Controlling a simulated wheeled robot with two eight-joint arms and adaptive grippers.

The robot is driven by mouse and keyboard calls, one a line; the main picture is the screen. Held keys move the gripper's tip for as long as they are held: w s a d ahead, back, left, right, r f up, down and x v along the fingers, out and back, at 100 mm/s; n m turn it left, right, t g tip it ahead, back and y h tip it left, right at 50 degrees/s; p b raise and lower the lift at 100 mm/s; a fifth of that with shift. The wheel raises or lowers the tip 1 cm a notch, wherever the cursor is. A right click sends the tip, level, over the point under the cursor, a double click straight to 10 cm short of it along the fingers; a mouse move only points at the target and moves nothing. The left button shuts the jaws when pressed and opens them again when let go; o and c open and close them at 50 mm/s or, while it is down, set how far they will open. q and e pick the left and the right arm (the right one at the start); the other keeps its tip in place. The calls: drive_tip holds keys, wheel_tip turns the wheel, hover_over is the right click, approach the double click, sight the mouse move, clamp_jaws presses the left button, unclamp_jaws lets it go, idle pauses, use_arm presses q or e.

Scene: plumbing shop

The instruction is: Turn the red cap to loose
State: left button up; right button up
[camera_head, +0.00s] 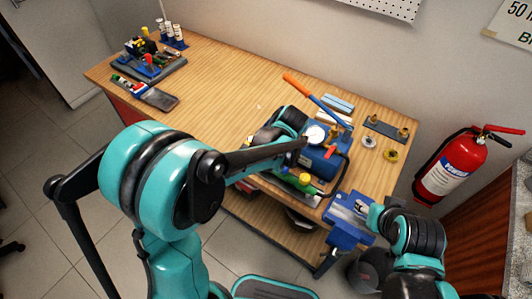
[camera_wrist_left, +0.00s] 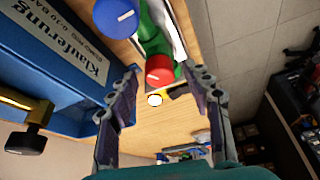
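The red cap (camera_wrist_left: 159,69) shows in the left wrist view at the end of a green body (camera_wrist_left: 157,40), beside a blue tank (camera_wrist_left: 55,60) with a printed label. A blue cap (camera_wrist_left: 115,17) sits close by. My left gripper (camera_wrist_left: 160,71) is open, with one finger on each side of the red cap and a visible gap on both sides. In the head view my left arm partly covers the blue test pump (camera_head: 319,165) and hides the fingers. My right gripper (camera_head: 369,210) is by the blue vise (camera_head: 345,220); its finger opening is unclear.
The pump's orange-tipped lever (camera_head: 298,86) rises over the wooden bench (camera_head: 225,85). Brass fittings (camera_head: 390,155) lie to the right. A tray with tools (camera_head: 150,68) stands at the back left. A fire extinguisher (camera_head: 450,168) hangs at the right. The bench's left middle is clear.

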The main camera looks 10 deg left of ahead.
use_arm(q)
drive_tip(key=shift+r, duration=0.1)
drive_tip(key=v, duration=1.2)
